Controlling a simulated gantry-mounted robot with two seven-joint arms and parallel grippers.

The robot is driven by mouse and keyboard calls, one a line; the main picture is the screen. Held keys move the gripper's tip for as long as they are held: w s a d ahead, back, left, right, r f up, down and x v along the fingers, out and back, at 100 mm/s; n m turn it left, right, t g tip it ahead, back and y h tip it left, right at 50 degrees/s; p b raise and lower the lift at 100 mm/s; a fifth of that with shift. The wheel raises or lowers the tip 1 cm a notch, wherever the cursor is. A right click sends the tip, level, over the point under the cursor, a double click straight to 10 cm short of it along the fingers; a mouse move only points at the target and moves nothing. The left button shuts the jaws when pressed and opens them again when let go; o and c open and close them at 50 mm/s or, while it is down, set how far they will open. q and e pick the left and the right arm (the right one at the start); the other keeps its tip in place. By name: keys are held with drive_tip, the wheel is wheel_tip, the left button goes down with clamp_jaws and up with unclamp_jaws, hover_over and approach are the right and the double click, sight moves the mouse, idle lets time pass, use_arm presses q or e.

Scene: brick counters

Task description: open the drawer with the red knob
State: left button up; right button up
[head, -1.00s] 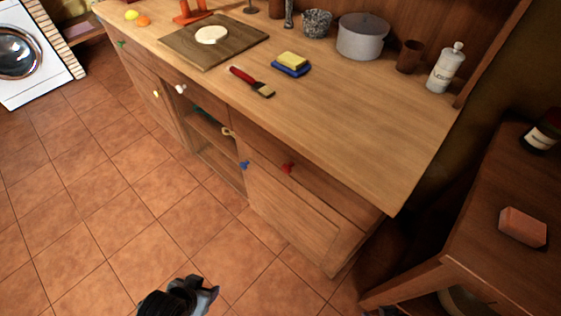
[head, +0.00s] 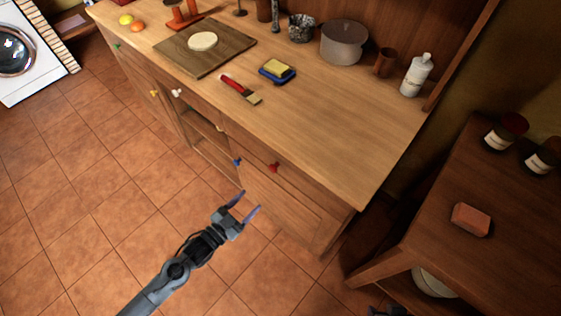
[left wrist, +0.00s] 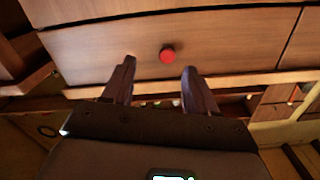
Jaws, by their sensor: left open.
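The red knob (head: 273,167) sits on the front of the top drawer (head: 312,193) at the right end of the counter. The drawer looks shut. My left gripper (head: 249,202) is open and empty, in front of the cabinet and lower in the picture than the knob. In the left wrist view the red knob (left wrist: 167,54) shows between and just beyond the open fingertips (left wrist: 159,66), apart from them, on the plain wooden drawer front (left wrist: 95,52). A small dark part at the bottom edge of the head view may be my right gripper (head: 385,311); its jaws cannot be made out.
A blue knob (head: 237,161) is close left of the red one, on the door below. The counter top (head: 335,130) holds a brush, sponge, board and pot. A dark side table (head: 465,265) with a brick-like block stands at right. The tiled floor before the cabinet is clear.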

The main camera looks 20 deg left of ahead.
sight(271, 170)
use_arm(q)
drive_tip(key=shift+m, duration=0.3)
drive_tip(key=w+d+r, duration=0.1)
drive_tip(key=w, duration=0.2)
drive_tip(key=w+d+r+b, duration=0.1)
drive_tip(key=w, duration=0.3)
drive_tip(key=w+d+r, duration=0.1)
drive_tip(key=w, duration=0.3)
drive_tip(key=shift+w+d+r+b, duration=0.2)
drive_tip(key=shift+d+b, duration=0.1)
drive_tip(key=shift+d, duration=0.1)
use_arm(e)
drive_tip(key=shift+f, duration=0.4)
use_arm(q)
drive_tip(key=shift+c, duration=0.2)
clamp_jaws()
